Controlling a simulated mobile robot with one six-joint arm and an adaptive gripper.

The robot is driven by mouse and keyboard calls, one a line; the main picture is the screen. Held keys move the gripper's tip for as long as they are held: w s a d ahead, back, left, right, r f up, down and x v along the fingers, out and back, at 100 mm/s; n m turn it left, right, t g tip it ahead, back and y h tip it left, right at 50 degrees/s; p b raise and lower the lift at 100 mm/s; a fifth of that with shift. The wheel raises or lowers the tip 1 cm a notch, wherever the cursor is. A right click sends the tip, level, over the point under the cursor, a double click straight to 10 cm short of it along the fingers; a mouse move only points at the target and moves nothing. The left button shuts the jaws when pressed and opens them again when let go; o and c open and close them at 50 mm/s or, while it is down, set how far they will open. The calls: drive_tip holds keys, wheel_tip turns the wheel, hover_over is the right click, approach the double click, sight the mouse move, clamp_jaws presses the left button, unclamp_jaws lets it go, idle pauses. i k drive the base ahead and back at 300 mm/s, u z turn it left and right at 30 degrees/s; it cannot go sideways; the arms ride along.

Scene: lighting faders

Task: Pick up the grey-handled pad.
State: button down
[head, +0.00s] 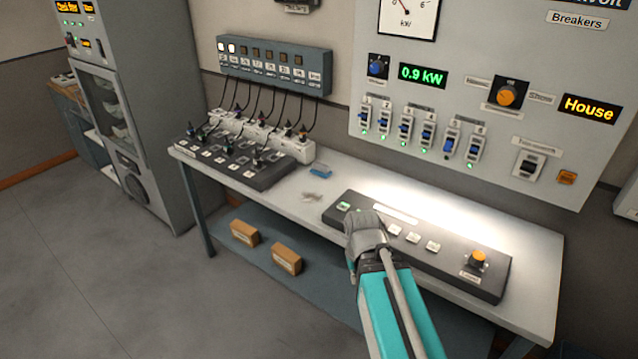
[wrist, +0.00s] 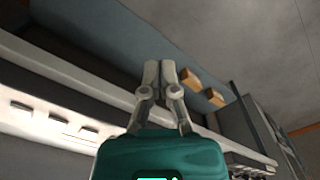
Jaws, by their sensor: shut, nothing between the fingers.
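A small pale grey item (head: 312,197) lies on the table top, left of the black fader panel; it may be the grey-handled pad, but it is too small to be sure. A small blue block (head: 320,170) lies behind it. My gripper (head: 362,225) is in front of the left part of the fader panel, to the right of the grey item and apart from it. In the wrist view my gripper (wrist: 160,68) has its fingertips together with nothing between them. No pad shows clearly in the wrist view.
The fader panel (head: 487,284) has pale keys and an orange knob (head: 478,259). A black patch panel (head: 262,180) with plugged cables fills the table's left end. Cardboard boxes (head: 286,258) sit on the lower shelf.

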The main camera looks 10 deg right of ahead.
sight(321, 169)
drive_tip(key=z, duration=0.05)
drive_tip(key=k, duration=0.65)
drive_tip(key=u, duration=0.45)
drive_tip(key=i, duration=2.15)
drive_tip(key=z, duration=0.7)
